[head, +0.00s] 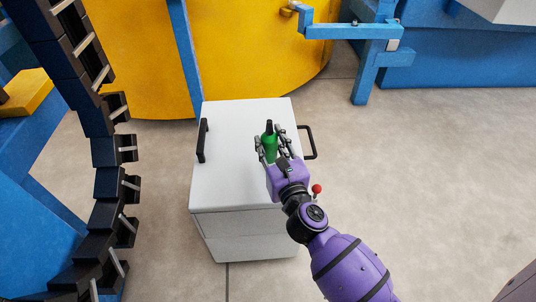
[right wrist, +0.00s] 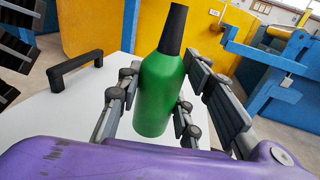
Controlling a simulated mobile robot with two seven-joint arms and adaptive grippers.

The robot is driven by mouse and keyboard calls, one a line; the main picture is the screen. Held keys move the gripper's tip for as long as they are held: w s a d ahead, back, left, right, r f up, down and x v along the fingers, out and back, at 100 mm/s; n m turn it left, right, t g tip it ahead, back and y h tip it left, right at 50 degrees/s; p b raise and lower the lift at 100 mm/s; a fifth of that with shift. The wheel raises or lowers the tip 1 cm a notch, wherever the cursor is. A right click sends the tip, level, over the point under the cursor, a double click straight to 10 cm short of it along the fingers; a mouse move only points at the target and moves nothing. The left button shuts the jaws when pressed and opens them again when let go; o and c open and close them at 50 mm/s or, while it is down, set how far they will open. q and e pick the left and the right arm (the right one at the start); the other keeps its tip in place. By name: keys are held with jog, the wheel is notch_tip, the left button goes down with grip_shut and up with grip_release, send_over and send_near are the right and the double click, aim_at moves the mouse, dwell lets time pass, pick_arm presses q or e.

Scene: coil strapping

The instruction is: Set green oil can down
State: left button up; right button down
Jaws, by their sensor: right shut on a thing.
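The green oil can (head: 269,146) has a black neck and stands upright between the fingers of my right gripper (head: 271,146), over the white top of the cabinet (head: 235,160). In the right wrist view the can (right wrist: 158,95) shows close up, with the fingers of my right gripper (right wrist: 165,105) on both sides of it. The gripper is shut on the can. I cannot tell whether the can's base touches the white top. My left gripper is not in view.
The cabinet has a black handle (head: 202,141) at its left and another (head: 309,142) at its right. A black cable chain (head: 108,185) hangs at the left. A yellow coil (head: 255,50) and a blue frame (head: 365,45) stand behind.

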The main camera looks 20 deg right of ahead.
aim_at(270, 151)
jog(key=shift+w+d+f, duration=0.1)
jog(key=shift+w+f, duration=0.25)
jog(key=shift+f, duration=0.05)
jog(key=f+b, duration=0.3)
jog(key=f, duration=0.1)
jog(key=shift+w+d, duration=0.1)
jog(key=shift+w, duration=0.15)
jog(key=shift+r, duration=0.25)
jog(key=shift+f, duration=0.2)
jog(key=c, duration=1.2)
grip_release()
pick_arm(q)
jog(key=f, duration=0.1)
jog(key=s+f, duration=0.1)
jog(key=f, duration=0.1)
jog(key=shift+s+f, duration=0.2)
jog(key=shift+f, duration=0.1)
pick_arm(e)
jog(key=shift+r, duration=0.1)
